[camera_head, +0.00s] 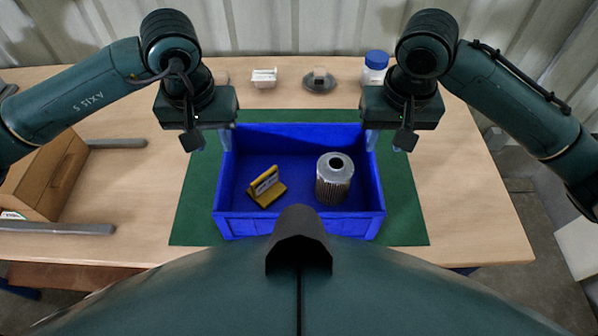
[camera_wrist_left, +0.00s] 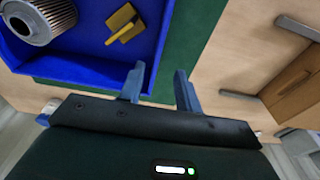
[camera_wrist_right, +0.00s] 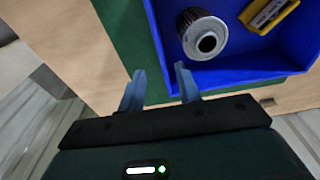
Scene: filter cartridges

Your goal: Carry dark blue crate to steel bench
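The dark blue crate (camera_head: 300,227) stands upright on a green mat on the wooden table. It holds a yellow part (camera_head: 267,187) and a metal filter cartridge (camera_head: 334,179). My left gripper (camera_head: 217,138) is at the crate's left wall, near its back corner. In the left wrist view its fingers (camera_wrist_left: 160,88) are apart, one over the crate side and one over the mat. My right gripper (camera_head: 384,140) is at the right wall. Its fingers (camera_wrist_right: 161,88) are also apart about the wall line. Contact with the walls cannot be told. I cannot identify a steel bench.
A brown box (camera_head: 45,180) and grey bars (camera_head: 60,228) are at the left. A white item (camera_head: 264,77), a dark round dish (camera_head: 320,84) and a blue-capped jar (camera_head: 375,68) stand behind the crate. The table right of the mat (camera_head: 405,210) is clear.

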